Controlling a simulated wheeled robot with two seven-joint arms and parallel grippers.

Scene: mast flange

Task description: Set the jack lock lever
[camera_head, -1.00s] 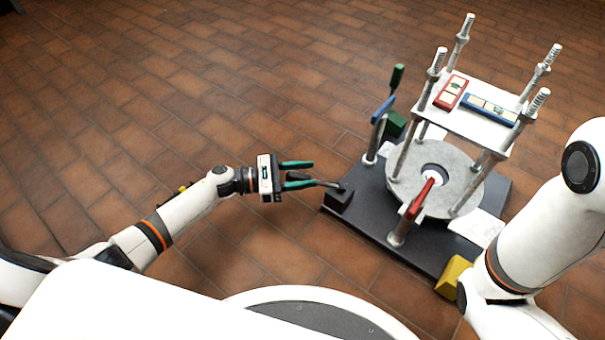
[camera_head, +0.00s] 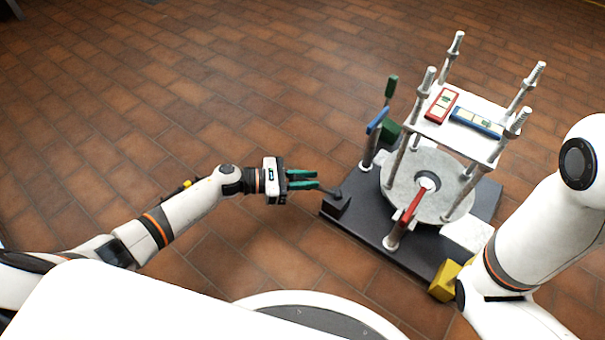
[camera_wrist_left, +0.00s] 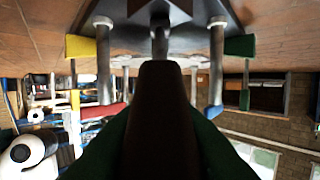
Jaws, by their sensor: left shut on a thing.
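The jack lock lever (camera_head: 327,189) is a dark bar that comes out from a dark block (camera_head: 335,207) at the left corner of the stand's base. My left gripper (camera_head: 303,180) has green fingers and is shut on the lever's outer end, to the left of the base. In the left wrist view the dark lever handle (camera_wrist_left: 160,115) runs straight ahead between the green fingers, towards the base. The fingers hide part of the handle. My right gripper is out of view; only part of that arm shows at the right.
The stand has a dark base plate (camera_head: 375,228), a round grey flange (camera_head: 450,207) and a white top plate (camera_head: 445,128) on threaded posts. A red lever (camera_head: 408,207), a blue lever (camera_head: 377,121), a green block (camera_head: 390,132) and a yellow block (camera_head: 443,281) stand around it. The tiled floor leftward is clear.

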